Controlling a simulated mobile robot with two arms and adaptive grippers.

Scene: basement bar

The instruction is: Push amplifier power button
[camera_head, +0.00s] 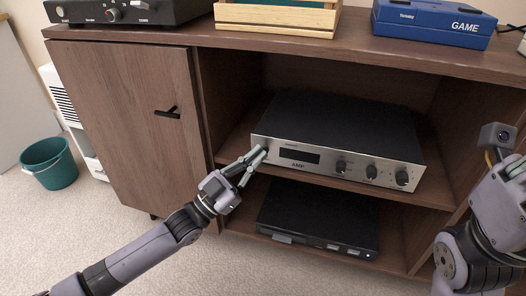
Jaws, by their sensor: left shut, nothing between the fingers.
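The amplifier (330,170) is a black box with a silver front panel, a dark display and several dark knobs along the right half. It sits on the middle shelf of the wooden cabinet. My left gripper (259,155) is shut and empty, with its fingertips at the left end of the amplifier's front panel. I cannot tell whether they touch it. The power button is not clearly visible; the fingers cover part of that end. My right arm is at the right edge, and its fingers are not in the frame.
A black media player (318,217) sits on the shelf below. A closed cabinet door (125,120) is at the left. A black device (140,12), a wooden crate (277,17) and a blue game box (434,22) stand on top. A green bucket (49,164) stands on the carpet.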

